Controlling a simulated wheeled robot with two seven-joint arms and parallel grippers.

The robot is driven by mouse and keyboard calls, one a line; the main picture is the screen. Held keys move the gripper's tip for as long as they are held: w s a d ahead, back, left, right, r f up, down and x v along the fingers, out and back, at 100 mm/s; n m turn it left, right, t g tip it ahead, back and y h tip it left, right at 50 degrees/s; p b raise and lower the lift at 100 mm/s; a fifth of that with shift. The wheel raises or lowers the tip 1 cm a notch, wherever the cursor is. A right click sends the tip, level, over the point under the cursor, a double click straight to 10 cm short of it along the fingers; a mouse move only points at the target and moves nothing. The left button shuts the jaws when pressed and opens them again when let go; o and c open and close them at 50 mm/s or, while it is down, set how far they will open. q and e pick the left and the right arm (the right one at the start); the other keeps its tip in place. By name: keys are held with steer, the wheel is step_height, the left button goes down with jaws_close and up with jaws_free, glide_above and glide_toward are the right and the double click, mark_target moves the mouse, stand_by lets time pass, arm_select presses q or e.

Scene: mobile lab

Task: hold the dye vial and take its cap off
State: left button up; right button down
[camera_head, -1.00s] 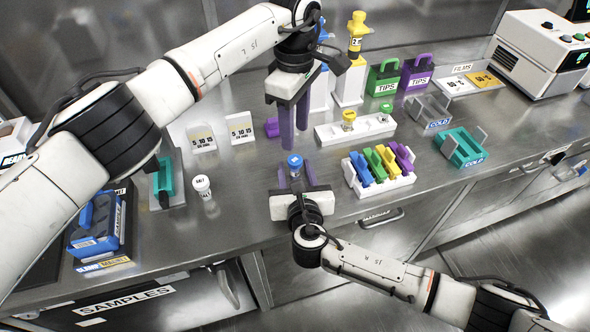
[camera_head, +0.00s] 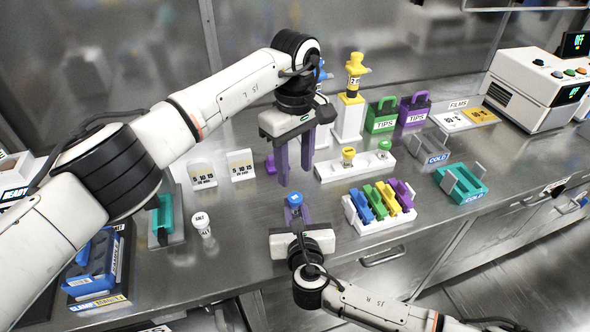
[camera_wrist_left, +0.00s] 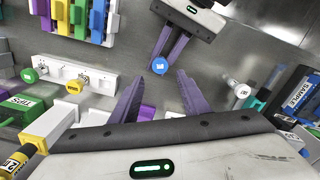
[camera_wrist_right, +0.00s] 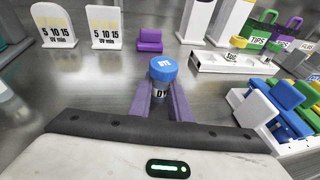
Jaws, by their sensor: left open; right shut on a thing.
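The dye vial (camera_wrist_right: 160,93) has a blue cap (camera_wrist_right: 163,67) with white lettering and a label partly reading "DY". My right gripper (camera_wrist_right: 161,102) is shut on the vial and holds it upright with the cap clear above the fingers. In the head view the blue cap (camera_head: 295,200) shows near the front of the bench. My left gripper (camera_head: 296,175) is open and empty, above and just behind the cap. In the left wrist view the cap (camera_wrist_left: 160,66) lies beyond the purple fingertips, slightly left of the gap between them. Most of the vial's body is hidden there.
A white rack (camera_head: 354,167) with yellow- and green-capped vials stands behind to the right. A rack of coloured blocks (camera_head: 380,222) is close on the right. A white-capped salt vial (camera_head: 201,221) stands left on the bench. Two "5 10 15" cards (camera_head: 241,165) stand behind left.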

mark_target(295, 197)
arm_select(q)
steer(key=shift+f, duration=3.95)
